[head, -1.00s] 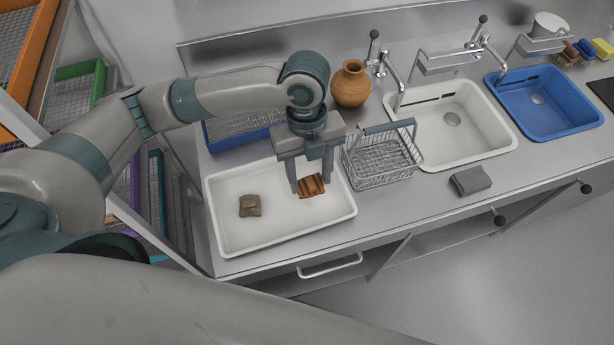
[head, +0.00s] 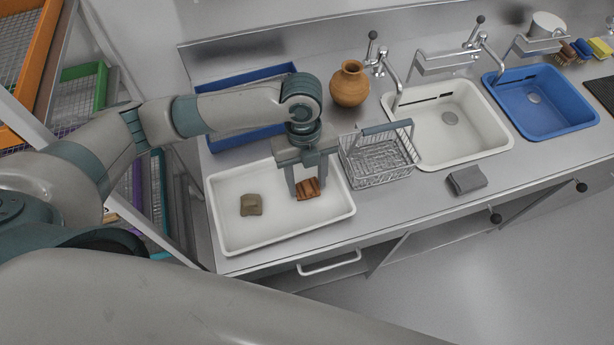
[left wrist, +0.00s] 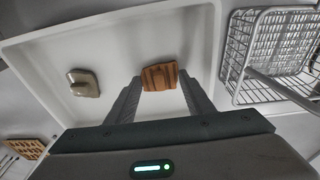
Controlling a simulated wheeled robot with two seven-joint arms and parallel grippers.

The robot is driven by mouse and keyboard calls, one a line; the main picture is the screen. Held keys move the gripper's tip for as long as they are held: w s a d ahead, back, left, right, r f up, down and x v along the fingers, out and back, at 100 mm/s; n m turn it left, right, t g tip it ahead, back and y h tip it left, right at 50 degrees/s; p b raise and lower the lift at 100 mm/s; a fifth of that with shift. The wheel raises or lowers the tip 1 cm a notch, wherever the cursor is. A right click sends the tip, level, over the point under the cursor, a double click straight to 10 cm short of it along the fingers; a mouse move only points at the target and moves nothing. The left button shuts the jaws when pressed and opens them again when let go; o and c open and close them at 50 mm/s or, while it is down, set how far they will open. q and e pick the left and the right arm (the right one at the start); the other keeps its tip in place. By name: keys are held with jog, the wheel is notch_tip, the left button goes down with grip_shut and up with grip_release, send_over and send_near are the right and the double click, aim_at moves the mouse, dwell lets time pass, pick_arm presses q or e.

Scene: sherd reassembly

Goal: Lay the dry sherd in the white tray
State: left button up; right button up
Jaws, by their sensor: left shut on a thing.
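The white tray (head: 232,232) lies at the left end of the steel counter. My left gripper (head: 308,188) points down over its right part, shut on a reddish-brown ridged sherd (head: 308,190). The held sherd also shows in the left wrist view (left wrist: 160,77), between the fingertips and within the tray walls. It is low, at or just above the tray floor; I cannot tell whether it touches. A smaller olive-grey sherd (head: 251,205) lies on the tray floor to the left, apart from the gripper; it also shows in the wrist view (left wrist: 84,83). My right gripper is out of view.
A wire basket (head: 380,160) stands close to the tray's right side. A blue tray (head: 240,80) and a clay jar (head: 349,84) are behind. A white sink (head: 450,145), a blue sink (head: 541,103) and a grey folded cloth (head: 466,179) are farther right. The tray's middle is clear.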

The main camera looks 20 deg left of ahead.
aim_at(306, 181)
pick_arm(q)
jog(key=shift+f, duration=0.1)
jog(key=o, duration=0.8)
jog(key=shift+o, duration=1.4)
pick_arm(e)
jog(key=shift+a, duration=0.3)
pick_arm(q)
notch_tip(306, 181, up, 12)
jog(key=w+b, duration=0.1)
jog(key=b, duration=0.2)
jog(key=shift+w+a, duration=0.3)
jog(key=shift+a, duration=0.15)
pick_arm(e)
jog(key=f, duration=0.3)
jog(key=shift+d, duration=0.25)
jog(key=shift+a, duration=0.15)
